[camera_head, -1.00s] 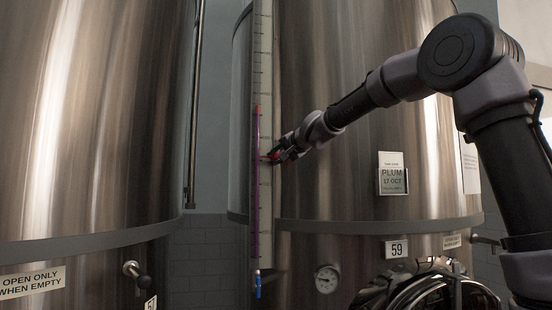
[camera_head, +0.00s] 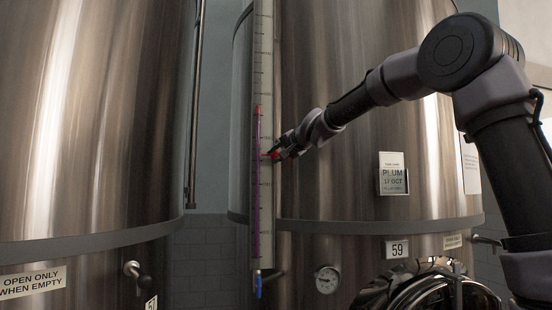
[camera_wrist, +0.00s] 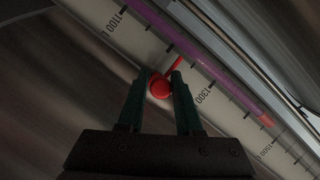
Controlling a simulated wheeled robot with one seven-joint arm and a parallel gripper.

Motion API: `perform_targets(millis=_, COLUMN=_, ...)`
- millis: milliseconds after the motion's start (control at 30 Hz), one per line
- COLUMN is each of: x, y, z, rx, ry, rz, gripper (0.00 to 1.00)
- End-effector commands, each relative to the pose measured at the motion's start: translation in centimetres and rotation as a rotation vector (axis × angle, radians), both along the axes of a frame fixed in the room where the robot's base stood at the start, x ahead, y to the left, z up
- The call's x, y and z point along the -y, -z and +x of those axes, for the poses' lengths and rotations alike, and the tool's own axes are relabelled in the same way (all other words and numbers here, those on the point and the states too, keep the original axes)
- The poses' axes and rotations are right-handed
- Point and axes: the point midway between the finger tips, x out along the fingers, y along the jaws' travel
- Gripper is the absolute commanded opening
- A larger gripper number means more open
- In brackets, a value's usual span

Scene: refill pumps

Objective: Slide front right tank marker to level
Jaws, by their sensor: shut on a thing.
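The front right tank (camera_head: 350,130) is a tall steel tank with a pale level scale (camera_head: 265,60) and a sight tube (camera_head: 257,190) holding purple liquid. The liquid's reddish top (camera_head: 257,110) is higher than my gripper in the head view. In the wrist view the liquid end (camera_wrist: 265,120) lies past the 1300 mark. The red marker (camera_wrist: 160,88) has a round knob and a thin pointer reaching to the scale between 1100 and 1300. My gripper (camera_wrist: 160,80) is shut on the knob; the gripper (camera_head: 275,154) also shows in the head view, beside the scale.
A second steel tank (camera_head: 90,120) stands at the left. A blue valve handle (camera_head: 258,287) sits below the tube. A PLUM card (camera_head: 392,178) and a dial gauge (camera_head: 327,280) are on the right tank. A round hatch (camera_head: 435,288) is low right.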

Motion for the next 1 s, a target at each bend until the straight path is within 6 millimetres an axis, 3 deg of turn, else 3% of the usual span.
perform_targets(millis=367, x=0.4, y=-5.1, z=0.2, rx=0.013, ry=0.009, rz=-0.001, gripper=0.00)
perform_targets(millis=800, x=0.5, y=-12.9, z=0.3, rx=0.011, ry=0.011, rz=0.000, gripper=0.00)
perform_targets(millis=1000, x=0.6, y=-14.7, z=0.3, rx=0.008, ry=0.012, rz=-0.003, gripper=0.00)
